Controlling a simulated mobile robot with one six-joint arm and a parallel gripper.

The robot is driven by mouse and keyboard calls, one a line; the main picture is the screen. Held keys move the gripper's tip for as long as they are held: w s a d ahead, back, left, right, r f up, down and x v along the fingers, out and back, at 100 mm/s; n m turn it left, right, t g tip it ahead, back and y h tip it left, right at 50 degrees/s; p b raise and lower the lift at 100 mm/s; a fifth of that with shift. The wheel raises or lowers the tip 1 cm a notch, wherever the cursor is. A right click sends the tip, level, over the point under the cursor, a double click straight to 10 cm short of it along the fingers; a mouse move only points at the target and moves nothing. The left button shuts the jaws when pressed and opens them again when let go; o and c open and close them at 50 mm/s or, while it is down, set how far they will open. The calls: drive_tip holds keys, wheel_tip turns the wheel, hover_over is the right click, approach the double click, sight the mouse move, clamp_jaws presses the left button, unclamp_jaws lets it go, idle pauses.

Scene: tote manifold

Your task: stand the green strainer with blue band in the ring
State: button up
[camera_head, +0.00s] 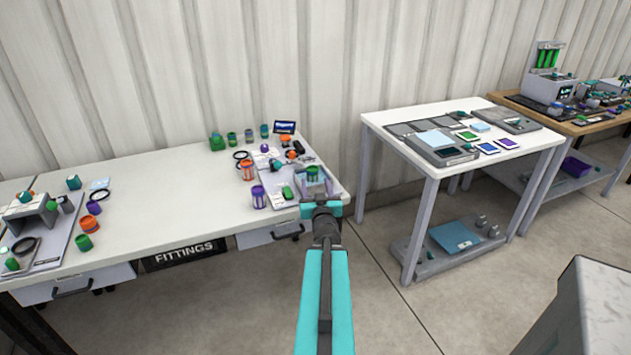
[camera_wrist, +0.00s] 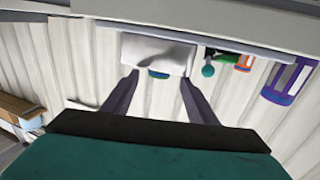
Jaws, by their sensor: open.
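My gripper (camera_head: 320,190) is over the right end of the white table, its jaws apart and empty. In the wrist view, which looks upside down, its two fingers (camera_wrist: 158,92) stand on either side of a small green and blue piece (camera_wrist: 158,74), partly hidden by a white block (camera_wrist: 155,52). This piece may be the green strainer with blue band, but I cannot be sure. In the head view a green piece (camera_head: 312,172) shows just beyond my gripper. A dark ring (camera_head: 240,155) lies toward the back of the table; I cannot tell whether it is the task's ring.
A purple strainer (camera_head: 258,197) and an orange strainer (camera_head: 247,171) stand left of my gripper. Several green pieces and a small dark display (camera_head: 285,127) are at the back. A second white table (camera_head: 390,121) stands to the right, across a floor gap.

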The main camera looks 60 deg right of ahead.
drive_tip(key=shift+s+a+r+p, duration=0.1)
drive_tip(key=shift+s+a+p, duration=0.2)
drive_tip(key=shift+p, duration=1.5)
drive_tip(key=p+v, duration=0.1)
drive_tip(key=p, duration=0.3)
drive_tip(key=shift+s+a+p, duration=0.2)
drive_tip(key=shift+a+p, duration=0.05)
drive_tip(key=shift+p, duration=0.15)
drive_tip(key=shift+p+v, duration=1.35)
drive_tip(key=shift+v, duration=0.1)
drive_tip(key=shift+a, duration=0.1)
drive_tip(key=shift+o, duration=0.5)
